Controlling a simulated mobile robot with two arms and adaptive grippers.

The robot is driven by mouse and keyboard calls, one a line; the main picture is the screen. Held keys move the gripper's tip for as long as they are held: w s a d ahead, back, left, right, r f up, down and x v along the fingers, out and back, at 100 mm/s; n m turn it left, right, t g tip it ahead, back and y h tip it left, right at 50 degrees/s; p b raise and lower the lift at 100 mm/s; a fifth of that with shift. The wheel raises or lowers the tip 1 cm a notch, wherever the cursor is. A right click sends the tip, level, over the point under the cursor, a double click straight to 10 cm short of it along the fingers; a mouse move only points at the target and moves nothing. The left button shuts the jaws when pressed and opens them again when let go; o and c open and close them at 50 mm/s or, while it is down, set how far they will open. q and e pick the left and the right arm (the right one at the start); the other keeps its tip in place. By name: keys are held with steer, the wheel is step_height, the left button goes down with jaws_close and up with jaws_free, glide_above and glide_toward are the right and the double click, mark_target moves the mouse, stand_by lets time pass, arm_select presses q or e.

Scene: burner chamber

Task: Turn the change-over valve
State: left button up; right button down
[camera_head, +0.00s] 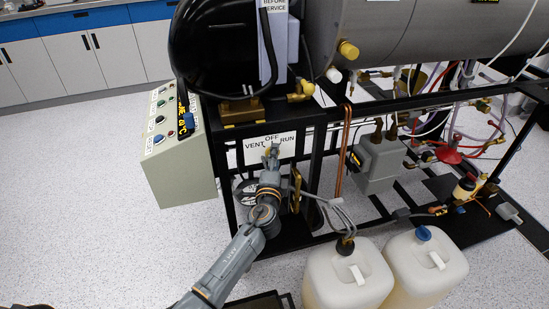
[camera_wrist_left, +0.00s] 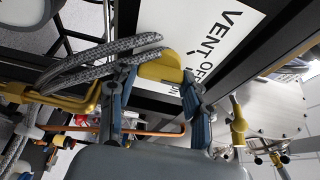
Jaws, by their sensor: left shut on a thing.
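The change-over valve shows as a yellow handle (camera_wrist_left: 160,67) in the left wrist view, in front of a white sign (camera_wrist_left: 217,32) with VENT and OFF on it. In the head view the same sign (camera_head: 285,146) reads OFF, VENT and RUN and is fixed to the black frame. My left gripper (camera_head: 272,152) is at the lower part of this sign. In the left wrist view its blue fingers stand on both sides of the yellow handle and are shut on it. My gripper hides most of the valve in the head view. My right gripper is not in view.
A control box (camera_head: 178,150) with buttons stands left of the frame. Two white canisters (camera_head: 347,275) (camera_head: 425,262) stand on the floor at the front right. Grey braided hoses (camera_wrist_left: 95,60) pass close to my left fingers. The floor at left is clear.

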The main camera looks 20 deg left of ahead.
arm_select(q)
steer(key=shift+f, duration=0.1)
steer(key=o, duration=1.2)
steer(key=shift+c, duration=0.2)
steer(key=v, duration=1.2)
